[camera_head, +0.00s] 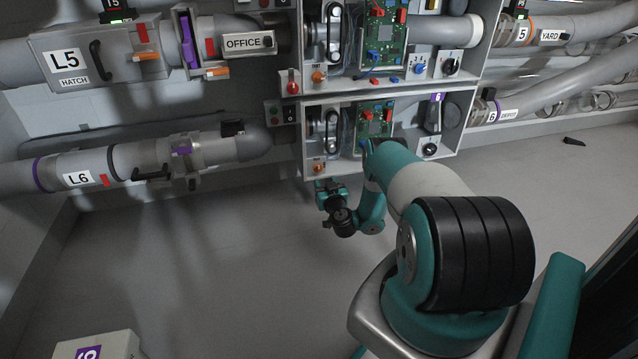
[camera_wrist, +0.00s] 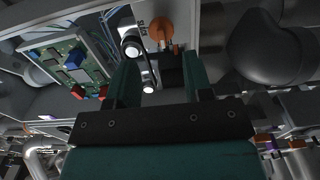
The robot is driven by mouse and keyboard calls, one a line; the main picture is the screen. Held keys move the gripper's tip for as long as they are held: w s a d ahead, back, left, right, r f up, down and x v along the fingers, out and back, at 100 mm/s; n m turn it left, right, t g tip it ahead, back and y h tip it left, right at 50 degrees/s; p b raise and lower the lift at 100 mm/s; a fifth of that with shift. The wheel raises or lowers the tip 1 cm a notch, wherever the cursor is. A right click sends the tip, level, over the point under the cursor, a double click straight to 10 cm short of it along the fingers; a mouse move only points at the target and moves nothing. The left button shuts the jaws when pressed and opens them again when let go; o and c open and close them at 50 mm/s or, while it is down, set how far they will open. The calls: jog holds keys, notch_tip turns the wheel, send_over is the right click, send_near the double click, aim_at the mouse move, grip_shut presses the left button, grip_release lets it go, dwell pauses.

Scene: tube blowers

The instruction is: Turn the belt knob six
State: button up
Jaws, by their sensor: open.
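The lower panel box (camera_head: 385,98), marked with a purple 6 (camera_head: 437,97), is at the centre of the head view. It carries a dark round knob (camera_head: 430,149) at its lower right and a small orange knob (camera_head: 318,167) at its lower left. My gripper (camera_head: 326,188) is just below the box's lower left corner. In the wrist view, my gripper (camera_wrist: 156,78) is open, with nothing seen held. An orange knob (camera_wrist: 160,27) lies ahead of its fingers, with a dark block partly between them.
A green circuit board (camera_head: 374,125) is inside the lower box, and in the wrist view a board (camera_wrist: 68,62) is at left. A similar box is above. The L6 pipe (camera_head: 130,165) runs left; another pipe (camera_head: 560,90) runs right. The floor below is mostly clear.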

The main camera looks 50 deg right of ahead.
aim_at(319, 171)
jog(key=shift+w+d+f+b, duration=0.2)
jog(key=shift+w+b, duration=0.15)
jog(key=shift+b, duration=1.35)
jog(key=shift+w+d+f+b, duration=0.2)
jog(key=shift+w+b, duration=0.15)
jog(key=shift+b, duration=1.35)
jog(key=shift+w+r, duration=0.25)
jog(key=shift+r, duration=0.1)
jog(key=shift+b+x, duration=0.7)
jog(key=shift+x, duration=0.75)
jog(key=shift+w+d, duration=0.15)
jog(key=shift+w, duration=0.15)
jog(key=shift+b+x, duration=0.55)
jog(key=shift+x, duration=0.45)
jog(key=shift+s+r, duration=0.1)
jog(key=shift+c, duration=0.2)
jog(key=c, duration=0.6)
